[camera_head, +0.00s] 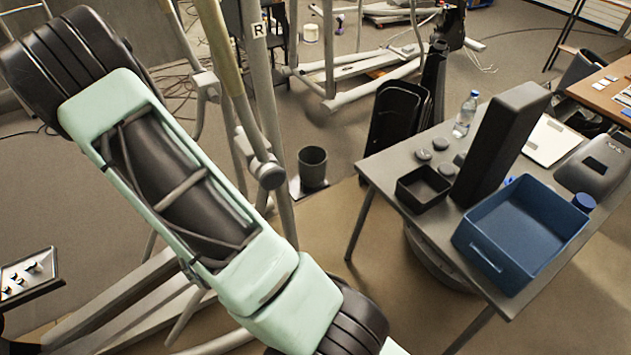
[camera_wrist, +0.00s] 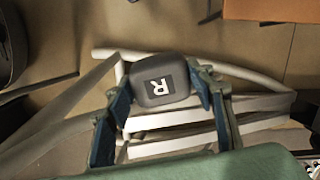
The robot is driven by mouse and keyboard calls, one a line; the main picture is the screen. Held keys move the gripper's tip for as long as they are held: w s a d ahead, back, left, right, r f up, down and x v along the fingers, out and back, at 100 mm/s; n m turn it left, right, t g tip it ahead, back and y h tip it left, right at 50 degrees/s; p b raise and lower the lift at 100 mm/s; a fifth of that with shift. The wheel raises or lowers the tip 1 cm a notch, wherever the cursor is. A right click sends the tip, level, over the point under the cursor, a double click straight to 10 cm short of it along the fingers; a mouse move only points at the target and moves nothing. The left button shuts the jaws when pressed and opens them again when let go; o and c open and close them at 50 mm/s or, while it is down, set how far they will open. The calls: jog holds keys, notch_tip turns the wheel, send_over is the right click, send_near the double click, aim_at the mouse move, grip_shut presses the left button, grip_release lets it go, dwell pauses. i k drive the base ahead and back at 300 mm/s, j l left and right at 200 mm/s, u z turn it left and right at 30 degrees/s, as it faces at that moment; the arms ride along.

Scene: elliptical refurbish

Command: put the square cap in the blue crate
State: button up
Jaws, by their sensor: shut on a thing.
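The square cap (camera_wrist: 159,82) is dark grey with rounded corners and a white letter R, and shows in the wrist view. My gripper (camera_wrist: 160,95) has its blue fingers on both sides of the cap and is shut on it. In the head view my gripper is out of the picture; only my arm shows, across the left and middle. The blue crate (camera_head: 473,244) stands on the grey table at the right of the head view. The part of its inside that I see looks empty.
The grey table (camera_head: 408,152) also holds a small black open box (camera_head: 424,189), a tall dark block (camera_head: 500,143), a water bottle (camera_head: 465,115) and several dark round caps. Pale exercise machine frames (camera_head: 370,73) stand behind my arm. A dark bin (camera_head: 312,168) is on the floor.

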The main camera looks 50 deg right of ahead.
aim_at(542, 237)
jog(key=k+z, duration=0.3)
jog(key=k, duration=0.15)
jog(key=k+j+u, duration=0.1)
jog(key=k+u, duration=0.3)
jog(key=k, duration=0.25)
jog(key=k+u, duration=0.5)
jog(key=u, duration=0.2)
jog(key=k+u, duration=0.5)
jog(key=u, duration=0.2)
jog(key=k+u, duration=0.35)
jog(key=k+l+u, duration=0.1)
jog(key=u, duration=0.3)
jog(key=k+u, duration=1.1)
jog(key=k+z, duration=0.15)
jog(key=z, duration=0.2)
jog(key=k+z, duration=0.15)
jog(key=z, duration=0.25)
